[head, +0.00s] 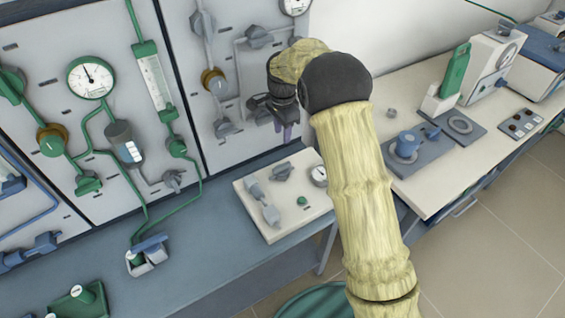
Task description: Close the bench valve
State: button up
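A small valve (147,257) with a blue lever handle stands on the blue-grey bench at lower left, at the end of a green pipe. It looks like the bench valve, but no label is readable. A white control box (290,231) with grey knobs, a green button and a small gauge also sits on the bench. My gripper (284,133) is above and behind this box, in front of the wall panel, well to the upper right of the lever valve. It appears apart from both. Its fingers are small and partly dark, so their opening is unclear.
Wall panels (55,110) carry green pipes, gauges and knobs behind the bench. A green tray (78,302) holds a white item at lower left. The bench top (200,240) is clear between valve and box. A white table (465,165) with devices stands right.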

aim_at(282, 165)
notch_tip(282, 165, down, 15)
jog(key=shift+r+p, duration=0.1)
jog(key=shift+p, duration=0.5)
grip_shut()
